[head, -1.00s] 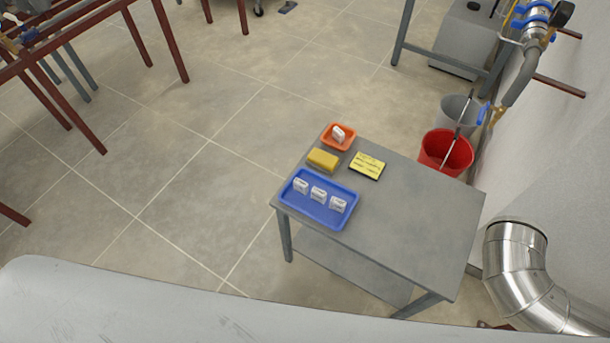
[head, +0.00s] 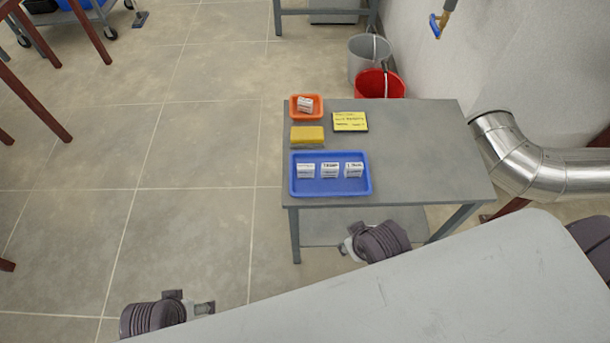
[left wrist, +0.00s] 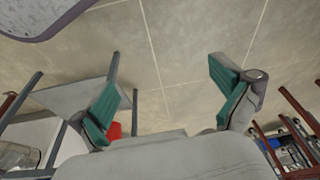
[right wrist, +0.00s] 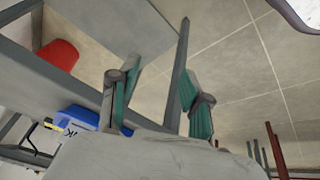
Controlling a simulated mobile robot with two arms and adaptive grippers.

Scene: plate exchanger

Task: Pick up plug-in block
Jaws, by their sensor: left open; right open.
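Three white plug-in blocks with printed labels stand in a row in a blue tray (head: 332,188) on the grey table: a left one (head: 306,170), a middle one (head: 330,170) and a right one (head: 354,169). Another white block (head: 305,104) lies in a small orange tray (head: 317,114) at the back left. My left gripper (left wrist: 165,100) is open and empty over the floor, left of the table. My right gripper (right wrist: 155,95) is open and empty by the table's front edge. In the right wrist view, part of the blue tray (right wrist: 80,116) shows.
A yellow sponge-like block (head: 307,134) and a yellow label card (head: 350,121) lie on the table (head: 425,150). Its right half is clear. A red bucket (head: 380,84) and a grey bucket (head: 370,58) stand behind. A silver pipe (head: 540,172) runs at the right.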

